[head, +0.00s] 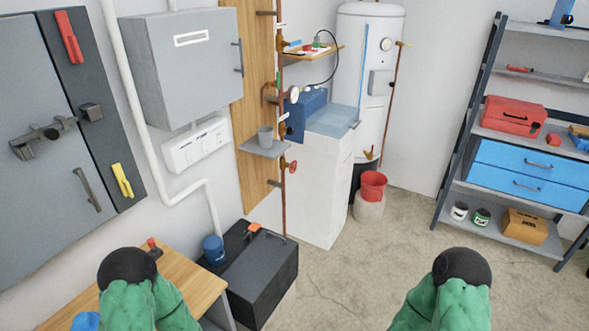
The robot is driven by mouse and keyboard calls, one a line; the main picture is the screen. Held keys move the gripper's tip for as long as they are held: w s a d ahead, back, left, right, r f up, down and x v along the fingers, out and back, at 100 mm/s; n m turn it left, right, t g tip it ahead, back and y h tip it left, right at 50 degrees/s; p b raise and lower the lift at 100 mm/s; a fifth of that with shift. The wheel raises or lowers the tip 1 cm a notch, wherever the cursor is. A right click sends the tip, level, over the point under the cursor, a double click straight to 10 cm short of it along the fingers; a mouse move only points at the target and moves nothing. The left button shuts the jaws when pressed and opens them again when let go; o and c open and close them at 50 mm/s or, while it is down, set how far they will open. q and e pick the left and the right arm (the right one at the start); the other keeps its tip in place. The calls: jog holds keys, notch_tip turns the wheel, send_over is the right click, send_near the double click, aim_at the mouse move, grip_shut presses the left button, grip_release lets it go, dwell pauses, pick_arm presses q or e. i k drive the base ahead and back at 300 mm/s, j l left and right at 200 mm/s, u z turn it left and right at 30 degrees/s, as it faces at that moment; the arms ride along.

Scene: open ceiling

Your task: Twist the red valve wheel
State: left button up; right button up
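The small red valve wheel (292,166) sits on a thin vertical copper pipe (283,200) at the centre left, just below a small grey shelf. It faces right, seen at an angle. Nothing of mine touches it. Green-covered parts of my two arms with round black ends show at the bottom left and bottom right. Both are well apart from the wheel. No gripper fingers are visible.
A grey shelf (262,148) with a grey cup juts out above the wheel. A white cabinet (322,190) stands right of the pipe, and a black toolbox (262,277) below. A wooden table (190,282) is at lower left. The concrete floor (385,245) is clear at centre right.

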aim_at(292, 167)
jog(key=u, duration=0.3)
jog(key=i+l+u, duration=0.2)
jog(key=u, duration=0.2)
jog(key=i+l+u, duration=0.15)
jog(key=l+u, duration=0.25)
jog(key=i+l+u, duration=0.1)
jog(key=l+u, duration=0.8)
jog(key=l, duration=3.85)
